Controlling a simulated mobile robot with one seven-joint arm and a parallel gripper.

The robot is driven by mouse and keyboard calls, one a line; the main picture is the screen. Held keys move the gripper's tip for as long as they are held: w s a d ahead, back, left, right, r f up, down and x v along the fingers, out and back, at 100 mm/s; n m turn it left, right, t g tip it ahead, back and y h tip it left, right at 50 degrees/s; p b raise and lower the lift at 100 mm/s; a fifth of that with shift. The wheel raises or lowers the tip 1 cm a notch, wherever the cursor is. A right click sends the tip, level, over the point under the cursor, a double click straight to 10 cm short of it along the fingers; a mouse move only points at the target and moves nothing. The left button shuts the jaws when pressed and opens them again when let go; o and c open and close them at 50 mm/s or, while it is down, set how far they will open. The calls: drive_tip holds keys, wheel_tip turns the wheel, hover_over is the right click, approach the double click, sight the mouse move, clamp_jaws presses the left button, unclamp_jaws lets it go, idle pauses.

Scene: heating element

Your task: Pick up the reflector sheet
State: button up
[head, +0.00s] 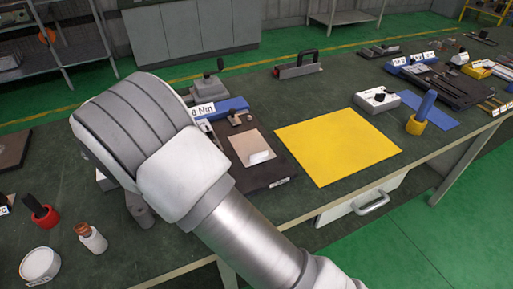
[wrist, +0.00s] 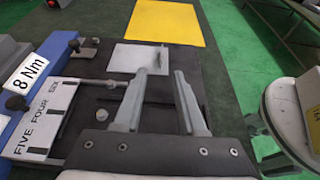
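A thin pale sheet, which looks like the reflector sheet (head: 245,142), lies flat on a dark board (head: 277,171) on the bench. It is pinkish in the head view and light grey in the wrist view (wrist: 130,57), with a small shape showing on its right part. My gripper (wrist: 164,72) is open and empty, with its two fingers apart over the dark board. The fingertips appear near the sheet's near right edge, and I cannot tell their height. In the head view my arm hides the gripper.
A yellow mat (head: 338,146) lies right of the board, with a white box (head: 376,101) and a blue-handled tool (head: 422,112) near it. A blue fixture labelled 8 Nm (wrist: 35,75) stands close on the gripper's left. The yellow mat is bare.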

drive_tip(key=b, duration=0.1)
approach(257, 153)
drive_tip(key=w+d, duration=0.1)
drive_tip(key=d, duration=0.2)
drive_tip(key=w+d, duration=0.1)
drive_tip(key=shift+w+d+f, duration=0.3)
drive_tip(key=shift+w+f, duration=0.05)
drive_tip(key=shift+f, duration=0.05)
drive_tip(key=d+f, duration=0.1)
drive_tip(key=d, duration=0.1)
drive_tip(key=d+f+b, duration=0.1)
drive_tip(key=f, duration=0.1)
drive_tip(key=shift+w+d, duration=0.35)
drive_tip(key=shift+w+d+f, duration=0.1)
drive_tip(key=shift+w+d, duration=0.1)
drive_tip(key=shift+d, duration=0.15)
clamp_jaws()
idle(0.4)
